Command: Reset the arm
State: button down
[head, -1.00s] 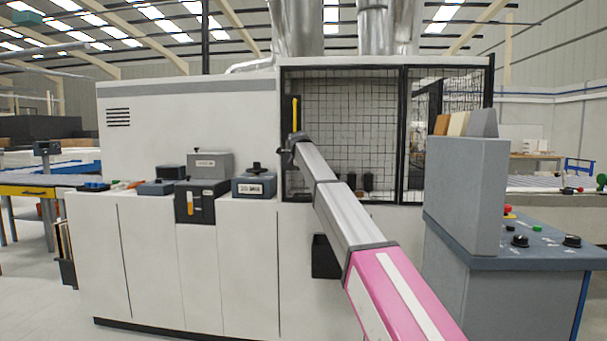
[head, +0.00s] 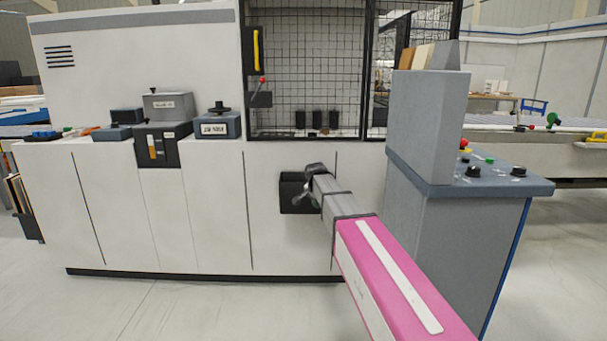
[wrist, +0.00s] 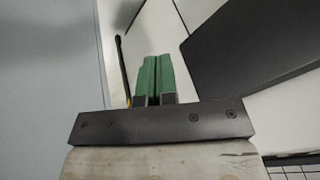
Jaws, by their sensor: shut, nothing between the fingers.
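My arm reaches forward from the lower right in the head view, with a pink link and a grey link. My gripper shows in the wrist view (wrist: 152,78) as two green fingers side by side, closed together with nothing held. In the head view the arm's end is in front of the white machine's (head: 210,200) lower panel, beside a small black box (head: 293,205) on that panel. The fingers are too small to make out there. In the wrist view a large dark shape lies to the right of the fingers, apart from them.
A grey console (head: 430,130) with knobs and buttons stands close to the arm's right. A wire mesh enclosure (head: 310,75) with black cups inside is above. A red-tipped lever (head: 262,82) is at its left. Open floor (head: 180,305) lies at the front left.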

jog(key=s+d+f+n+g, duration=0.1)
jog(key=s+d+f+n, duration=0.2)
jog(key=s+f, duration=0.3)
jog(key=s+d+f+n+g, duration=0.2)
jog(key=s+d+f, duration=0.3)
jog(key=s, duration=1)
jog(key=s+d+f+n+g, duration=0.1)
jog(key=s+d+f+n, duration=0.2)
jog(key=s+f, duration=0.6)
jog(key=shift+s+d+n+g+y, duration=0.3)
jog(key=shift+s+d+n+y, duration=0.1)
jog(key=shift+s+d, duration=0.8)
jog(key=shift+a, duration=0.1)
